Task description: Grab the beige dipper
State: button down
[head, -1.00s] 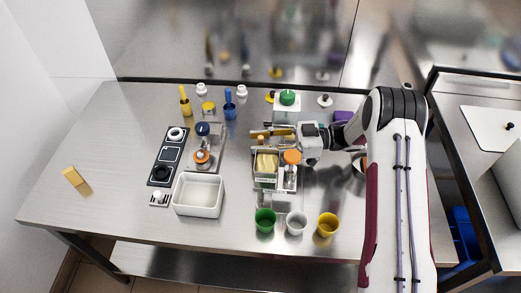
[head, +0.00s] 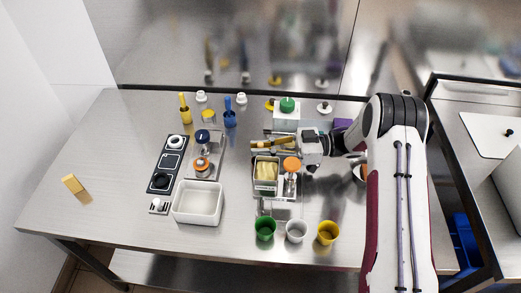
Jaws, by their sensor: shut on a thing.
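The beige dipper (head: 268,146) is a long, narrow tan piece lying nearly level across the middle of the table, left of my gripper. My gripper (head: 293,143) reaches in from the right and is shut on the dipper's right end. The dipper is just behind a small open container (head: 258,187) with pale yellow contents. The fingertips are small in this view and partly merge with the dipper. I cannot tell how far the dipper is above what lies beneath it.
An orange-topped jar (head: 291,164) stands close below my gripper. A white box with a green knob (head: 287,104) is behind it. Green (head: 265,229), white (head: 297,231) and yellow (head: 327,232) cups line the front. A white tray (head: 198,216) sits left. The table's left side is mostly clear.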

jog(key=shift+r, duration=4.7)
